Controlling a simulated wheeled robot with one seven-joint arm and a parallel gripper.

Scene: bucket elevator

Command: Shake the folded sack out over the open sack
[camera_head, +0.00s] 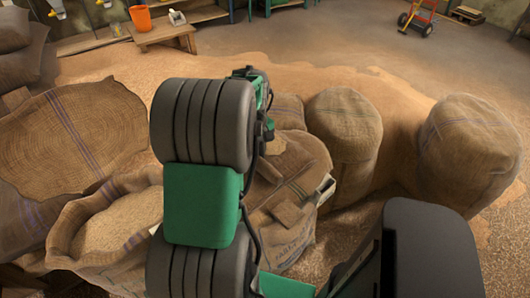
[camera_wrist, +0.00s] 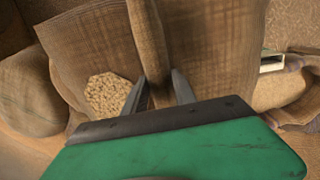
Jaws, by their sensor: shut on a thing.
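In the wrist view my gripper (camera_wrist: 160,90) is shut on a narrow upright fold of brown sackcloth, which I take to be the folded sack (camera_wrist: 149,40). Its cloth spreads to both sides of the fingers. A patch of pale grain (camera_wrist: 107,94) shows just left of the fingers; I cannot tell whether it lies inside a sack. In the head view an open sack (camera_head: 72,232) with a rolled rim and grain in it stands at the lower left. My arm crosses the middle and hides the gripper's fingertips there.
Full closed sacks stand to the right, one near the middle (camera_head: 345,130) and one farther right (camera_head: 465,150). A broad sack (camera_head: 75,140) lies at the left. Grain covers the floor.

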